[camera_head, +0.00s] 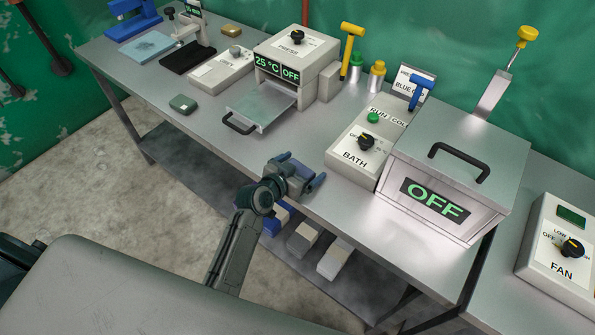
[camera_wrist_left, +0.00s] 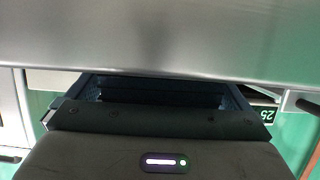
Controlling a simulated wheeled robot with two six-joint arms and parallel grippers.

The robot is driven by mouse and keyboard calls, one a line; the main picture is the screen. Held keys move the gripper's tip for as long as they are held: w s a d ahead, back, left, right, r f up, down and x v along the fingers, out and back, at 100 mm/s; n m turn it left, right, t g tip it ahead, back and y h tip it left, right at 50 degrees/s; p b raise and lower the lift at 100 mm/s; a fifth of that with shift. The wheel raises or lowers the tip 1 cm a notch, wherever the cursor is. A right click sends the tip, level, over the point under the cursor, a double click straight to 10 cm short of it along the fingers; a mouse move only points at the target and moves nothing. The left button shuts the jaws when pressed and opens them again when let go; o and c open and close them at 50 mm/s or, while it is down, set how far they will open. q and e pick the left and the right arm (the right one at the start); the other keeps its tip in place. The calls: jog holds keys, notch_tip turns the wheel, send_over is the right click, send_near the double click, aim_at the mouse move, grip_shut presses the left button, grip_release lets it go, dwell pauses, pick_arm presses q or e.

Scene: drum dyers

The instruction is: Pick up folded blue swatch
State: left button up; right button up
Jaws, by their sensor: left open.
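A blue block-like piece (camera_head: 277,217) lies on the lower shelf, partly hidden by my left gripper and wrist; I cannot tell whether it is the folded swatch. A light-blue flat piece (camera_head: 148,46) lies at the far left of the tabletop, apart from the gripper. My left gripper (camera_head: 302,169) is open at the table's front edge, with nothing visible between its fingers. The left wrist view shows its jaws (camera_wrist_left: 160,92) beneath a broad grey metal surface (camera_wrist_left: 160,35). My right gripper is not in view.
The press (camera_head: 295,48) has a protruding tray (camera_head: 262,104). The bath unit (camera_head: 350,140) and large OFF box (camera_head: 455,175) stand to the right. A grey piece (camera_head: 303,238) and a white piece (camera_head: 335,260) lie on the shelf. The tabletop between press tray and bath is clear.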

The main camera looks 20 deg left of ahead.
pick_arm(q)
jog(key=shift+c, duration=0.4)
jog(key=c, duration=0.9)
jog(key=shift+o, duration=0.2)
